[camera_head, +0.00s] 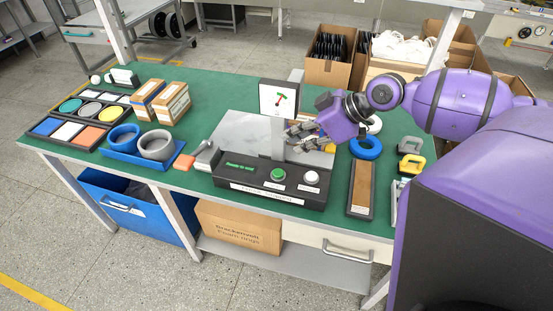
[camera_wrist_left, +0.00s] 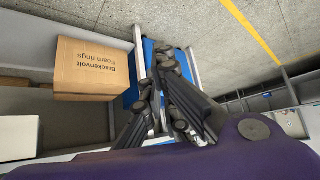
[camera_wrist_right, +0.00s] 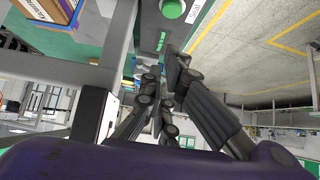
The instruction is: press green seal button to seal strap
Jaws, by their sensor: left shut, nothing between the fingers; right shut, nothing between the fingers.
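The green seal button (camera_head: 278,174) sits on the black front panel of the strapping machine (camera_head: 262,188), beside a white button (camera_head: 311,178). The green button also shows at the top of the right wrist view (camera_wrist_right: 172,8). My right gripper (camera_head: 292,136) is shut and empty. It hangs above and behind the buttons, by the machine's grey post, apart from the green button. My left gripper (camera_wrist_left: 158,75) is shut and empty in its wrist view, low near the cardboard box and blue bin under the table. It is not in the head view. No strap can be made out clearly.
Cardboard boxes (camera_head: 171,101) stand farther back.

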